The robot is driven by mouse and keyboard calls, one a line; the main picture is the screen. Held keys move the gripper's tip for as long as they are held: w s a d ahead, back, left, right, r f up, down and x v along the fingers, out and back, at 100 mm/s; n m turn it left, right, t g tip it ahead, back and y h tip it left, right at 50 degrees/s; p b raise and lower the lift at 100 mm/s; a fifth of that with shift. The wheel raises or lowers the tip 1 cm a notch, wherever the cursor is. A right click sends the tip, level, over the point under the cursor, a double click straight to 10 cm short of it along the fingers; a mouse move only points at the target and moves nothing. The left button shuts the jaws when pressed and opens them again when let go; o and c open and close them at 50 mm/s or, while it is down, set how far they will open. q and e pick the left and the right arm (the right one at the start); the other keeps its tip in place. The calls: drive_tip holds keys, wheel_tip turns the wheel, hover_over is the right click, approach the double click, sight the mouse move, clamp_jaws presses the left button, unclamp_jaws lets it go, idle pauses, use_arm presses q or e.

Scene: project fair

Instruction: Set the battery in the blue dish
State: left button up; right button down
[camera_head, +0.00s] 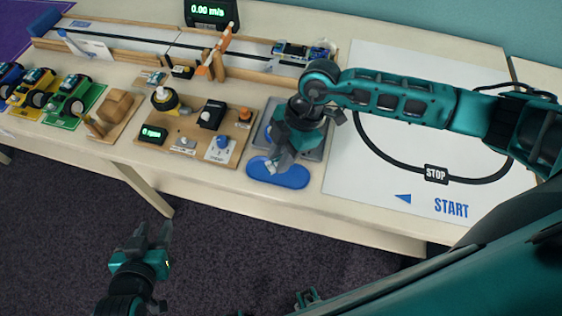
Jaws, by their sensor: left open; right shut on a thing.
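The blue dish (293,179) is a shallow oval at the front edge of the table, in front of a grey tray (318,152). My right gripper (277,165) points down over the left part of the dish. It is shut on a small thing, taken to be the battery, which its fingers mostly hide. I cannot tell whether the battery touches the dish. My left gripper (153,236) is open and empty, low in front of the table, over the dark carpet.
A wooden board (160,150) with a motor, switches and a small display stands left of the dish. Several toy cars (73,98) are farther left. A long track (170,50) runs behind. A white line-course mat (400,200) lies right.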

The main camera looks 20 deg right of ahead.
wheel_tip(320, 180, down, 3)
drive_tip(key=shift+r, duration=0.1)
drive_tip(key=shift+f, duration=0.3)
drive_tip(key=shift+f, duration=0.2)
drive_tip(key=c, duration=1.2)
unclamp_jaws()
drive_tip(key=shift+o, duration=0.2)
drive_tip(key=shift+d+r, duration=0.15)
drive_tip(key=shift+r, duration=0.45)
drive_tip(key=v, duration=1.1)
